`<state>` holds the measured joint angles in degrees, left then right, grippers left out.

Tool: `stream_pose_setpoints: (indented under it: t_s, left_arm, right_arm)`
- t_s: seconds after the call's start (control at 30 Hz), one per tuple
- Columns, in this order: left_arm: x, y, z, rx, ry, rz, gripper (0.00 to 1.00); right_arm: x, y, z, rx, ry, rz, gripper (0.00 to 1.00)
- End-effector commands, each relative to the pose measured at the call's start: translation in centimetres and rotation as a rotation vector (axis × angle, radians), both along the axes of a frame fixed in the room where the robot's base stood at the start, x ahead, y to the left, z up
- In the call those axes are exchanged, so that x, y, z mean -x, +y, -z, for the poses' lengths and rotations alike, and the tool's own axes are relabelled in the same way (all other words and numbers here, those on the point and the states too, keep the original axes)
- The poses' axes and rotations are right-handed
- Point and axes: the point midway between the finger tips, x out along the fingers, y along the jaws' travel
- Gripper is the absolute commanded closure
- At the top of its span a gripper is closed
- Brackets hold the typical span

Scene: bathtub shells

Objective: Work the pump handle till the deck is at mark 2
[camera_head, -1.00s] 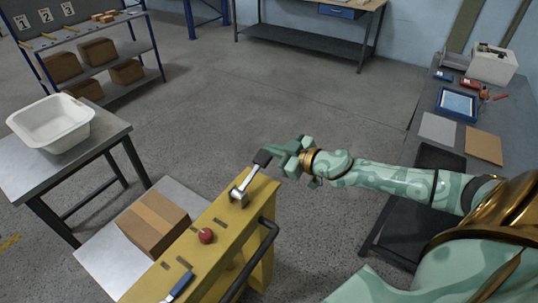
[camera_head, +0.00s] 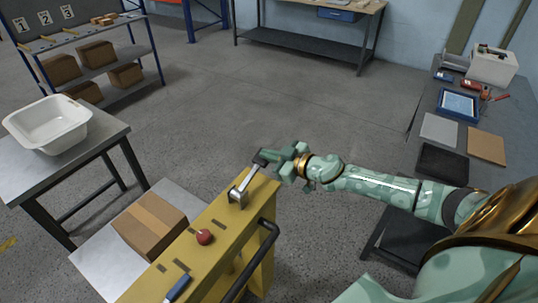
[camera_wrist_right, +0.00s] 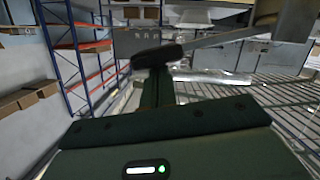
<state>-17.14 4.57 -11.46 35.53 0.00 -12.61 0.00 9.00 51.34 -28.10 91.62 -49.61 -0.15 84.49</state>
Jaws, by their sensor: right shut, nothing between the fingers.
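The pump handle is a metal lever (camera_head: 242,188) with a black grip (camera_head: 261,157). It rises tilted from the top of a yellow pump body (camera_head: 215,222). My right gripper (camera_head: 275,157) is shut and empty, its fingertips at the black grip; whether they touch it I cannot tell. In the right wrist view the black grip (camera_wrist_right: 157,56) lies across just beyond the fingers. The grey deck (camera_head: 98,268) carries a taped cardboard box (camera_head: 150,222). I see no mark scale beside the deck. My left gripper is not in view.
A red knob (camera_head: 205,237) and a blue-handled lever (camera_head: 178,288) sit on the yellow body, with a dark bar (camera_head: 262,250) along its right side. A table with a white tub (camera_head: 47,125) stands left. Number cards 1, 2, 3 (camera_head: 44,18) are on the back shelf. The middle floor is clear.

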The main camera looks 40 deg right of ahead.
Motion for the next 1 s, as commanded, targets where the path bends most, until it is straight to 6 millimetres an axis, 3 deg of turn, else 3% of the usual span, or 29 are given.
stream_pose_setpoints:
  t_s: [1.0]
  left_arm:
    - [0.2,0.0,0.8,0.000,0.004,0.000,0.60]
  right_arm:
    - [-0.6,-1.5,6.2,-0.421,0.175,0.001,1.00]
